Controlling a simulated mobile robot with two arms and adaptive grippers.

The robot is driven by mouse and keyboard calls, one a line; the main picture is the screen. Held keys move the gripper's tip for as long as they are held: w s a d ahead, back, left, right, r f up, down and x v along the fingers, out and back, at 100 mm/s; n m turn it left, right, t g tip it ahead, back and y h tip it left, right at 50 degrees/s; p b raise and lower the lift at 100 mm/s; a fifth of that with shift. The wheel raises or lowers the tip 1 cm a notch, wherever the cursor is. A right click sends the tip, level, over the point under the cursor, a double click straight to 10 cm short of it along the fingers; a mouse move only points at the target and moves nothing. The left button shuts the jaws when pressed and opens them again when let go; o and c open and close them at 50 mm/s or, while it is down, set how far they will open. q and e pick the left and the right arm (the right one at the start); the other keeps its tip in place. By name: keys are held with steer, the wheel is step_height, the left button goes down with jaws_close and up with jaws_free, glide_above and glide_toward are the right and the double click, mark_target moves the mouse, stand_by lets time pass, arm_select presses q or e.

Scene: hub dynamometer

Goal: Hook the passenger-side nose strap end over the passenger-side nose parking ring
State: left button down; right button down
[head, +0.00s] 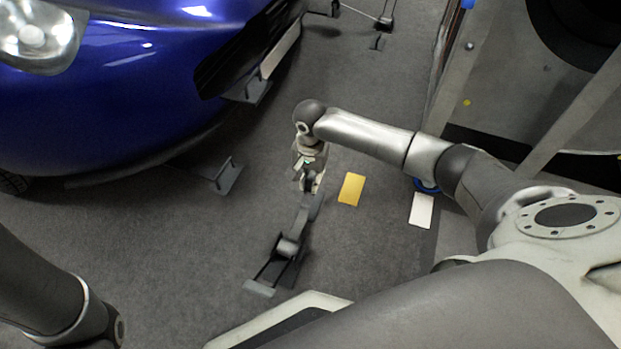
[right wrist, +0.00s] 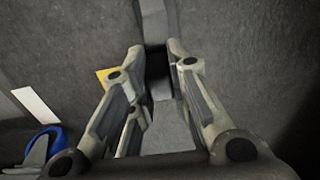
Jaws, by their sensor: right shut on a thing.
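My right gripper (head: 311,188) points down over the carpet, in front of the blue car's nose. In the right wrist view the gripper (right wrist: 157,55) is closed around a dark block with a grey strip, which I take to be the strap end (right wrist: 158,62). The fingers hide part of it. A dark ratchet-like floor fitting (head: 288,248) with a flat foot lies just below the gripper in the head view. I cannot make out which part is the parking ring. My left gripper is out of view.
The blue car (head: 120,85) fills the upper left. A grey bracket (head: 227,178) stands on the floor by its bumper. A yellow plate (head: 351,189) and a white plate (head: 421,210) lie right of the gripper. A similar fitting (head: 384,22) stands farther back. Carpet between is clear.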

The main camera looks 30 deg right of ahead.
steer(key=shift+f, duration=0.1)
stand_by(0.3)
steer(key=shift+f, duration=1.5)
steer(key=shift+f, duration=0.1)
steer(key=c, duration=1.3)
jaws_free()
step_height(320, 180, up, 12)
steer(key=shift+a, duration=0.1)
